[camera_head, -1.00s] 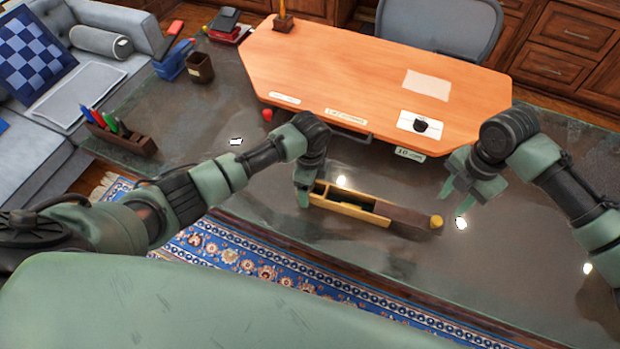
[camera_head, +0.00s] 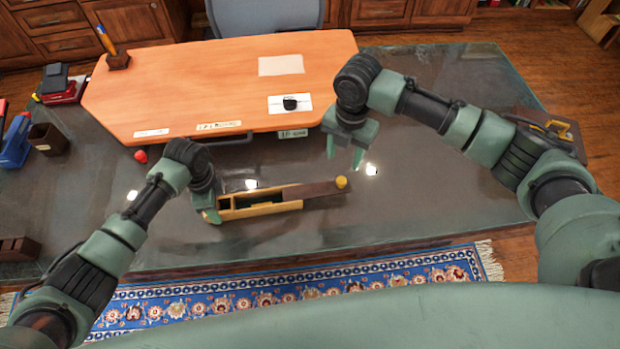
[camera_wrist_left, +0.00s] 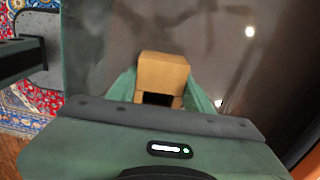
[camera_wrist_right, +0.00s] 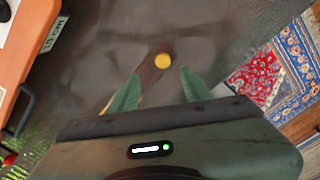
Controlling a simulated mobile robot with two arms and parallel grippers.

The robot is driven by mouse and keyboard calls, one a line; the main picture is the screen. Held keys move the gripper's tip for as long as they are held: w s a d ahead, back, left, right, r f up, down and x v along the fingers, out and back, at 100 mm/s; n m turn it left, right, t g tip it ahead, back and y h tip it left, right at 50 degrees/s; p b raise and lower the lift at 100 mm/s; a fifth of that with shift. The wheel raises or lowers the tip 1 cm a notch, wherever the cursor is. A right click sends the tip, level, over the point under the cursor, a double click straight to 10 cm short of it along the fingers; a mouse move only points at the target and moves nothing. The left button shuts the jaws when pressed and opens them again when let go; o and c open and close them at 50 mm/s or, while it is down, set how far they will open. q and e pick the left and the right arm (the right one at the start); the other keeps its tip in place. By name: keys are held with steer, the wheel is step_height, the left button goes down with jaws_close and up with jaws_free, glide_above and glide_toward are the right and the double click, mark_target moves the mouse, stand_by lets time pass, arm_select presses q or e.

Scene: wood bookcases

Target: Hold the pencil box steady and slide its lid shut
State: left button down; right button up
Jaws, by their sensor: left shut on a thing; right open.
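The pencil box (camera_head: 262,209) is a long yellow wooden box on the dark glass desk, its inside partly open to view. Its brown lid (camera_head: 318,191) sticks far out past the right end and carries a round yellow knob (camera_head: 341,182) at its tip. My left gripper (camera_head: 213,215) is shut on the box's left end, and the left wrist view shows that end (camera_wrist_left: 163,72) between the fingers. My right gripper (camera_head: 345,158) is open and empty above and behind the knob. The right wrist view shows the knob (camera_wrist_right: 163,61) ahead, between its fingertips in the picture.
An orange raised desktop (camera_head: 200,85) stands behind the box, with a small tag (camera_head: 293,133) on its front edge. A red object (camera_head: 141,156) lies near its left corner. A brown cup (camera_head: 47,138) stands at the far left. The glass is clear right of the lid.

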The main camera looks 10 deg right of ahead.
steer(key=w+a+f+t+y, duration=0.3)
steer(key=w+f+t, duration=0.15)
steer(key=w, duration=0.35)
steer(key=w+d+f+n+t, duration=0.1)
steer(key=w+d+t, duration=0.1)
steer(key=w+t, duration=0.2)
steer(key=n+t+y, duration=0.6)
steer(key=n+y, duration=0.1)
steer(key=n, duration=0.7)
glide_toward(345, 184)
steer(key=shift+s+d+f, duration=0.1)
steer(key=shift+d+f, duration=0.05)
steer(key=x, duration=1.1)
steer(key=shift+w, duration=0.35)
jaws_close()
